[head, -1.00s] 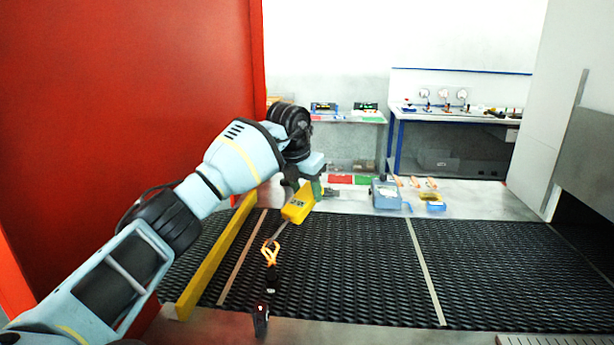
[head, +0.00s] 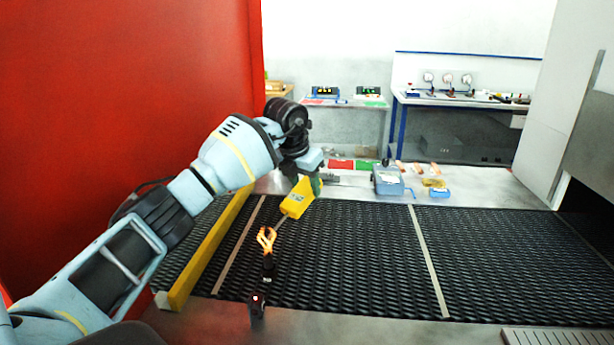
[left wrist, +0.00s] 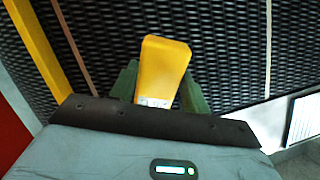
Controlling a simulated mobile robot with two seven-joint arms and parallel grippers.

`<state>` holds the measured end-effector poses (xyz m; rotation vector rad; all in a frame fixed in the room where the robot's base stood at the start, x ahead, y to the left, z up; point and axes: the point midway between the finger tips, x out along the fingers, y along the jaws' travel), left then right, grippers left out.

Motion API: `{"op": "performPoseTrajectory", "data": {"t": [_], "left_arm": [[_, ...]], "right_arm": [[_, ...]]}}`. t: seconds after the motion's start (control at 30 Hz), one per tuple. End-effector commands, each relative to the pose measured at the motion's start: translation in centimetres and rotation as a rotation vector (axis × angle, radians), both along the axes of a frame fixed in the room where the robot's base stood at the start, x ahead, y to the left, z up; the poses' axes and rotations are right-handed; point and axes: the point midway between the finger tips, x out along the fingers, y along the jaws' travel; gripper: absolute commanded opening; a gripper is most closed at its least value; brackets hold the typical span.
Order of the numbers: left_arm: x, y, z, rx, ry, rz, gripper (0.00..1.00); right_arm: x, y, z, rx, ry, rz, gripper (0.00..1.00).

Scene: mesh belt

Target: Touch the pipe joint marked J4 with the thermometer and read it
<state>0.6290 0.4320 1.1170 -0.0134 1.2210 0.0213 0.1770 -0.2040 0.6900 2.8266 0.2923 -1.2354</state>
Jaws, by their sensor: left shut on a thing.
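My left gripper (head: 317,184) is shut on a yellow thermometer (head: 299,198) and holds it tilted above the black mesh belt. In the left wrist view the yellow body (left wrist: 161,66) sits between the green fingers. A thin grey probe points down and left from it, its end close to an orange forked piece (head: 266,239) on a black stem (head: 268,267). I cannot tell whether they touch. No J4 mark is readable, and I cannot tell which thing is that joint. The thermometer's reading cannot be made out. My right gripper is not in view.
The black mesh belt (head: 340,260) lies below, with a yellow rail (head: 212,250) at its left and a red panel (head: 130,90) beyond. A blue-grey box (head: 388,181) and small orange pieces stand behind the belt. The belt right of the thermometer is clear.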

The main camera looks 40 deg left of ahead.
Motion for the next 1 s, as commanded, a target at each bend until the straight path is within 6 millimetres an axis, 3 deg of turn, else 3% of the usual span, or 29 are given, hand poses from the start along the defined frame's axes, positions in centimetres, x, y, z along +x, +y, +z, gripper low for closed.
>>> {"op": "performPoseTrajectory", "data": {"t": [0.1,0.33,1.0], "left_arm": [[0.0,0.0,-1.6,0.0,0.005,0.0,0.2],[0.0,0.0,-2.6,0.0,-0.001,0.0,0.2],[0.0,0.0,-3.1,-0.001,-0.001,0.0,0.2]], "right_arm": [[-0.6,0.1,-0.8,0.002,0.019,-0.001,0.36],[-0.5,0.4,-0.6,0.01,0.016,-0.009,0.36],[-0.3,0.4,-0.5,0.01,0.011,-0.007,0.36]]}}
